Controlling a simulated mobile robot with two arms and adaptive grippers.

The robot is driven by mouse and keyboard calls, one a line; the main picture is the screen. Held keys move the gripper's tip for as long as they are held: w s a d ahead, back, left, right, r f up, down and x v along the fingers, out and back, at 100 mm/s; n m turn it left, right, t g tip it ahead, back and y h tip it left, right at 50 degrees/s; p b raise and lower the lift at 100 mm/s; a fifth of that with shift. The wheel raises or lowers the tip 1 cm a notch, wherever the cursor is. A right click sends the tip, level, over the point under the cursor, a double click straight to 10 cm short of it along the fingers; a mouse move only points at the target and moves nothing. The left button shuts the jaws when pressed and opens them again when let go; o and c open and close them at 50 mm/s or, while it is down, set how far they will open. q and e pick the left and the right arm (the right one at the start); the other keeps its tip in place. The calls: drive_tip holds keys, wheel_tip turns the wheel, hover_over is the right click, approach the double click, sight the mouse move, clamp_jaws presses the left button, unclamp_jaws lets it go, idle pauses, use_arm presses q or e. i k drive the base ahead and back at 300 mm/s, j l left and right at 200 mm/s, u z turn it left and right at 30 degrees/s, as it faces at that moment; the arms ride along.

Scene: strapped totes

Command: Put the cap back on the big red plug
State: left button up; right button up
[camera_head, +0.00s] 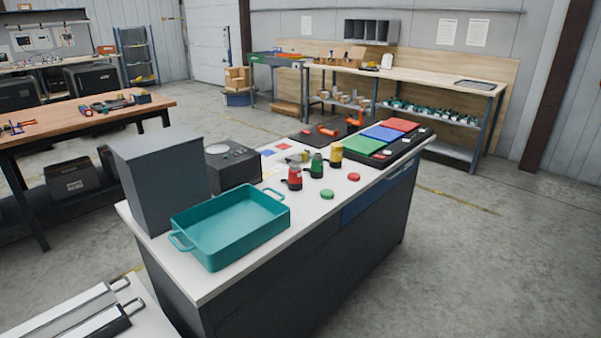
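A red plug (295,177) with a dark band stands upright on the white top of the workbench (300,215), just behind the teal tray. A flat round red cap (354,177) lies on the bench to its right, apart from it. A green plug (317,166) and a yellow plug (336,155) stand upright behind the red plug, in a slanting row. A flat round green cap (327,194) lies nearer the front edge. Only one red plug shows, so I cannot compare sizes. Neither of my grippers is in view.
A teal tray (183,241) with handles stands at the near end, beside a tall grey box (160,180) and a dark device (232,165). Green, blue and red panels (383,133) lie at the far end. The floor (480,260) to the right is clear.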

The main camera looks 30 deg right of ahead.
sight(294, 182)
drive_tip(key=i+l+u, duration=0.2)
drive_tip(key=l+u, duration=0.15)
drive_tip(key=l, duration=0.4)
drive_tip(key=i+l+u, duration=0.1)
drive_tip(key=l+u, duration=0.3)
drive_tip(key=l, duration=0.35)
drive_tip(key=l+u, duration=0.35)
drive_tip(key=l, duration=1.8)
drive_tip(key=k+l+u, duration=0.1)
drive_tip(key=l, duration=1.3)
